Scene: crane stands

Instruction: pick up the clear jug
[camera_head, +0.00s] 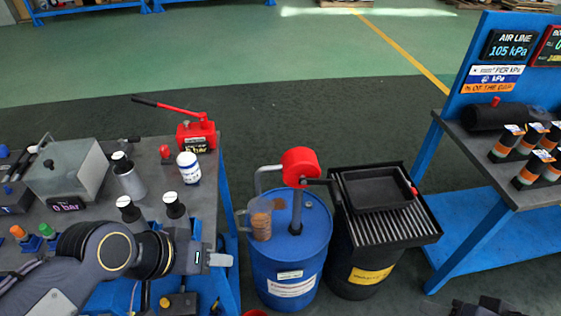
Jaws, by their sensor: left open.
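The clear jug (260,222) stands on the left part of the top of a blue drum (290,264). It looks see-through with a brownish tint, and its handle points left. My left gripper (222,260) is open and empty. In the picture it is below and left of the jug, near the right edge of the left bench, apart from the jug.
A red-headed hand pump (300,168) rises from the drum beside the jug. Right of it, a black drum (352,270) carries a grate and tray (376,188). The left bench (205,205) holds a white jar (188,168), a red hand pump and several dark cylinders.

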